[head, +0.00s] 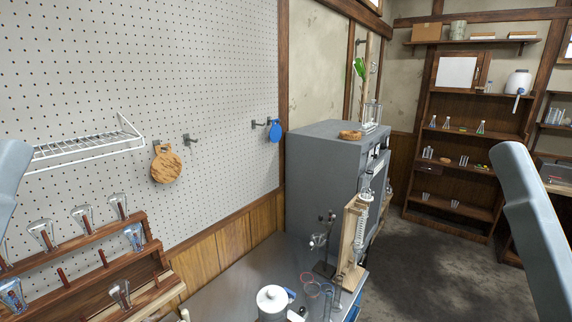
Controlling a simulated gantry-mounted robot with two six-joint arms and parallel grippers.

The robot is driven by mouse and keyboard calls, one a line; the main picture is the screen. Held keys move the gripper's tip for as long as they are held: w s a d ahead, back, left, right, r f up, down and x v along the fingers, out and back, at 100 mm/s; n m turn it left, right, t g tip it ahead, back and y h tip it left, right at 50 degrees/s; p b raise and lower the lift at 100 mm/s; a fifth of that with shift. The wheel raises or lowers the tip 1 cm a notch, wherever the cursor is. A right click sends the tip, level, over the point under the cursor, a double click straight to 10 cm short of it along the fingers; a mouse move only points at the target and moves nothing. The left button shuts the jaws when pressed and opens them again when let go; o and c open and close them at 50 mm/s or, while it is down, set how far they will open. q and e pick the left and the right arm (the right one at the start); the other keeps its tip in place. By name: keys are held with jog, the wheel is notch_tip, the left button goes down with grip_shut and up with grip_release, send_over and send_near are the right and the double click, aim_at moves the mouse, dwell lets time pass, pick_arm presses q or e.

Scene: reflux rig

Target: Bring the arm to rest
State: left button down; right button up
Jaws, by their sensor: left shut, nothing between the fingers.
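My left arm (12,178) shows only as a smooth grey link at the left edge of the head view. My right arm (535,230) shows as a longer grey link slanting down at the right edge. Neither link touches anything that I can see. The fingers of both grippers are outside the picture, so I see nothing held.
A grey bench (232,284) holds a white lidded pot (272,301), glass rings and a wooden stand (351,240) with a glass condenser. A grey cabinet (322,175) stands behind. Wooden flask racks (100,283) fill the lower left. Floor (425,270) is clear at right.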

notch_tip(320, 180, up, 25)
jog(key=p, duration=2.1)
